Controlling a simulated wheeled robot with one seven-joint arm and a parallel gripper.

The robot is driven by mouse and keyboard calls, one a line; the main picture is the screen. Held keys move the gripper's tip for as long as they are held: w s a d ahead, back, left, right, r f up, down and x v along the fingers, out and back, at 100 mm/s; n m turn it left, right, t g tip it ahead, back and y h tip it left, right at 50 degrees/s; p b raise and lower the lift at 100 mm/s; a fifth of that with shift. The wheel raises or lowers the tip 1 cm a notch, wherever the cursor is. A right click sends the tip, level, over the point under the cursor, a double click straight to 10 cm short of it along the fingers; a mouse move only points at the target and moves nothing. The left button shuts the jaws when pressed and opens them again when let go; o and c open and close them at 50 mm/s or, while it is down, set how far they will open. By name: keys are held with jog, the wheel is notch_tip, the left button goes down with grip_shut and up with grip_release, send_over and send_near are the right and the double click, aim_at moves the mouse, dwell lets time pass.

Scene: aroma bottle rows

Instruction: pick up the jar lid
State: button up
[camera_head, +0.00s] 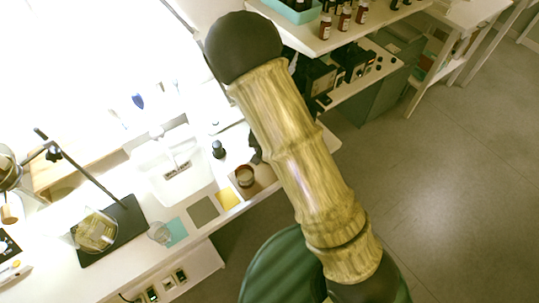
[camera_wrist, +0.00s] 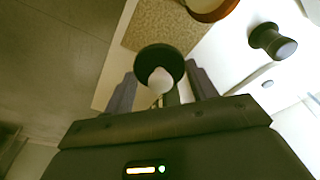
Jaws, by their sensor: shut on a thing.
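The jar lid (camera_wrist: 150,54) shows in the wrist view as a dark round disc with a pale, rounded knob in its middle. My gripper (camera_wrist: 162,78) is shut on it, with one finger on each side. Whether the lid touches the surface beneath it cannot be told. An open amber jar (camera_wrist: 212,10) is at the top edge of the wrist view, apart from the lid. The head view shows a brown jar (camera_head: 245,177) on a brown square near the counter's front edge. My arm hides most of the gripper and the lid there.
A small dark knob-shaped object (camera_wrist: 272,42) stands on the white counter, right of the lid. A speckled tan square (camera_wrist: 168,25) lies beyond the lid.

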notch_tip(320, 180, up, 2)
jog(key=shift+r, duration=0.1)
jog(key=shift+d, duration=0.1)
dwell(0.5)
jog(key=d+f, duration=0.3)
jog(key=d, duration=0.1)
jog(key=w+d+f+n, duration=0.1)
jog(key=d+f, duration=0.2)
jog(key=d, duration=0.1)
jog(key=w+d+f+n, duration=0.1)
jog(key=d+f, duration=0.1)
jog(key=d, duration=0.3)
jog(key=shift+d+f, duration=0.1)
jog(key=shift+f, duration=0.3)
jog(key=shift+d+f, duration=0.1)
jog(key=shift+d, duration=0.05)
jog(key=shift+w, duration=0.1)
